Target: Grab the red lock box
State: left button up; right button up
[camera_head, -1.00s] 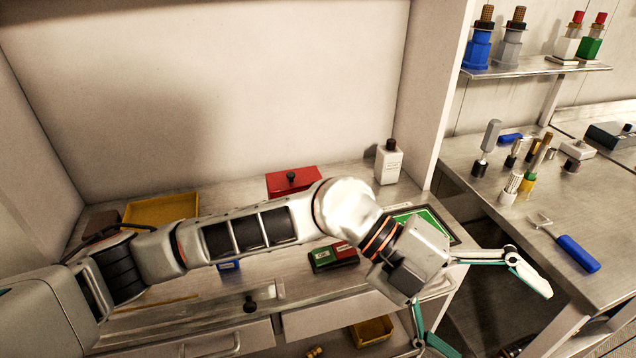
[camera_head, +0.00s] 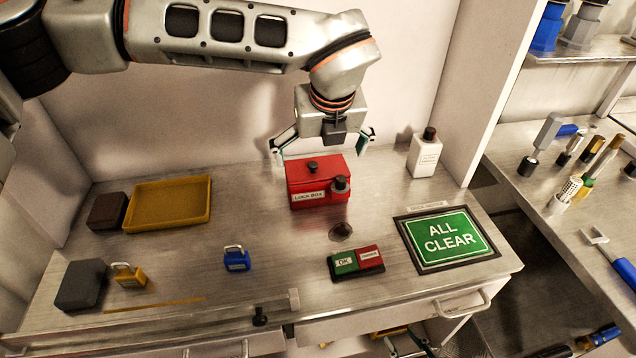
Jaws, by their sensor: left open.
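The red lock box (camera_head: 308,183), labelled "LOCK BOX", stands on the metal worktop near the back wall. It has a black knob on its lid and a dark round fitting at its front right corner. My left gripper (camera_head: 322,148) points down above and slightly behind the box. Its fingers are spread wide, one to each side of the lid, and it holds nothing. I cannot tell whether the fingers touch the box. Part of my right gripper (camera_head: 408,344) shows at the bottom edge, below the worktop front; most of it is cut off.
A yellow tray (camera_head: 170,203) and brown block stand left. A blue padlock (camera_head: 236,259), yellow padlock (camera_head: 129,275) and red-green block (camera_head: 357,262) lie in front. A white bottle (camera_head: 425,155) and an "ALL CLEAR" sign (camera_head: 446,238) are right. A cabinet wall rises behind the bottle.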

aim_at(318, 168)
pick_arm(q)
jog(key=x, duration=0.5)
jog(key=shift+s+a+f+p, duration=0.1)
jog(key=shift+a+f+p, duration=0.05)
jog(key=shift+p, duration=0.25)
jog(key=shift+w+f, duration=0.25)
jog(key=shift+f, duration=0.2)
jog(key=c, duration=1.9)
jog(key=shift+r, duration=0.1)
